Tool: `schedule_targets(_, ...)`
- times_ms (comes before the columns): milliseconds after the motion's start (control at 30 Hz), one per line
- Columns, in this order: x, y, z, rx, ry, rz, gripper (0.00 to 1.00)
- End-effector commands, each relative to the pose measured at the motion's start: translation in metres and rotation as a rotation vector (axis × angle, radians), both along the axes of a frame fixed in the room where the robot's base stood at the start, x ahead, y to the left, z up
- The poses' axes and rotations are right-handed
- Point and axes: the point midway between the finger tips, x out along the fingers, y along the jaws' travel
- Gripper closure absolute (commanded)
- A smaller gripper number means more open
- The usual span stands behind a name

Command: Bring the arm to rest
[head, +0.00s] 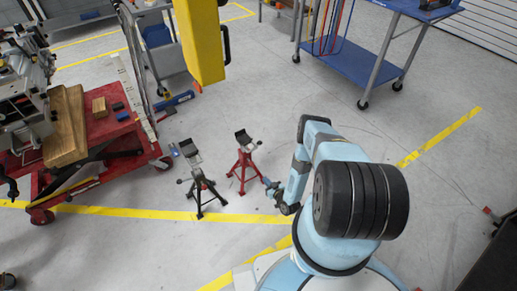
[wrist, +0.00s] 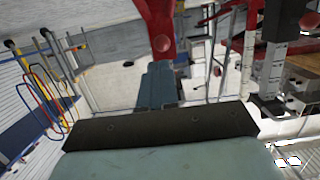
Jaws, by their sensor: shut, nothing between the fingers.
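My arm (head: 299,170) is light blue and bends down toward the floor. My gripper (head: 267,182) is small in the head view, low beside the red jack stand (head: 243,164). In the wrist view my gripper (wrist: 160,82) shows as two blue fingers pressed together, with nothing between them. The red stand (wrist: 159,28) rises just beyond the fingertips there. I cannot tell whether the fingers touch it.
A black jack stand (head: 204,190) stands left of the red one. A red cart (head: 105,130) with parts is at the left. A yellow column (head: 202,40) hangs at top centre. A blue cart (head: 350,62) is at the back right.

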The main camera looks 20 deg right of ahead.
Motion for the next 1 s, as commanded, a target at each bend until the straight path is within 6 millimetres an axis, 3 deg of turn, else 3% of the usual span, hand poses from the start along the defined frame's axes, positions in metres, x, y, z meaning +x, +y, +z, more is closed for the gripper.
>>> schedule_targets(200,0.003,-0.001,0.002,-0.002,0.000,0.000,1.00)
schedule_targets(367,0.029,-0.008,0.019,-0.024,0.012,0.009,1.00)
schedule_targets(700,0.124,-0.035,0.101,-0.116,0.090,0.028,1.00)
schedule_targets(1000,0.191,-0.053,0.190,-0.194,0.159,0.026,1.00)
